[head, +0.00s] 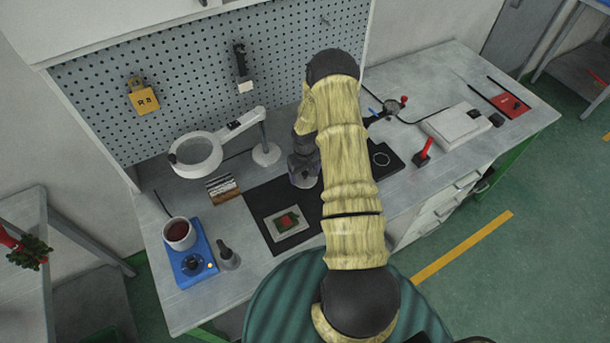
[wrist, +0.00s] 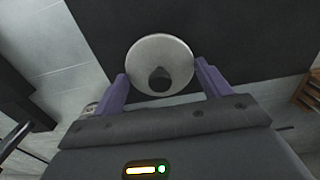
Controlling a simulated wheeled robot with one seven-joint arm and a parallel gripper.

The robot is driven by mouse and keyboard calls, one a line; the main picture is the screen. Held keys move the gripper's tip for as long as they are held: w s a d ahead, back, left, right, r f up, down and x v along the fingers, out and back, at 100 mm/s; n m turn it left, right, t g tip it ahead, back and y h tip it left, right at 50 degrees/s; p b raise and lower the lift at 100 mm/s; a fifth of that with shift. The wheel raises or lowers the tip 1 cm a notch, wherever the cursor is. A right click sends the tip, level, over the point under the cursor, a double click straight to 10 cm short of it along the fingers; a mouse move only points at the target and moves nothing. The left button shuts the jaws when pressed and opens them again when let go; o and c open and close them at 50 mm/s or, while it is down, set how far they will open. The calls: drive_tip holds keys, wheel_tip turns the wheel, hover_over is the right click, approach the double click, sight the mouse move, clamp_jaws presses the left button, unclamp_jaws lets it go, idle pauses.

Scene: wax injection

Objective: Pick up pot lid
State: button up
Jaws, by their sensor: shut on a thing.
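The pot lid (wrist: 160,48) is a pale round disc with a black knob, seen in the wrist view. My gripper (wrist: 161,71) is shut on it, with one purple finger at each side of the disc. Behind the lid lies the dark mat; I cannot tell how far the lid is above it. In the head view my gripper (head: 304,180) is over the mat's back part, and my arm and wrist largely hide the lid. An open pot (head: 179,234) with dark red contents stands on a blue heater (head: 192,266) at the left.
The dark mat (head: 258,205) carries a small tray (head: 284,224) with red and green pieces. A ring magnifier lamp (head: 195,156) and a small brown block (head: 223,190) stand behind left. A grey bottle (head: 228,256) is beside the heater. A pale box (head: 457,126) is at right.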

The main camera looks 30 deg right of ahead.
sight(305, 173)
wheel_tip(305, 173, up, 9)
drive_tip(key=shift+r+b, duration=0.15)
drive_tip(key=shift+b, duration=1.1)
drive_tip(key=s+a+f, duration=0.1)
drive_tip(key=a, duration=0.4)
drive_tip(key=s+a+f, duration=0.1)
drive_tip(key=a+f, duration=0.1)
drive_tip(key=a, duration=0.3)
drive_tip(key=s+a+f, duration=0.1)
drive_tip(key=s+a, duration=0.1)
drive_tip(key=a, duration=0.3)
drive_tip(key=shift+f, duration=0.4)
drive_tip(key=shift+s+a+f, duration=0.1)
drive_tip(key=shift+s+a, duration=0.15)
drive_tip(key=shift+a, duration=0.05)
drive_tip(key=shift+d, duration=0.1)
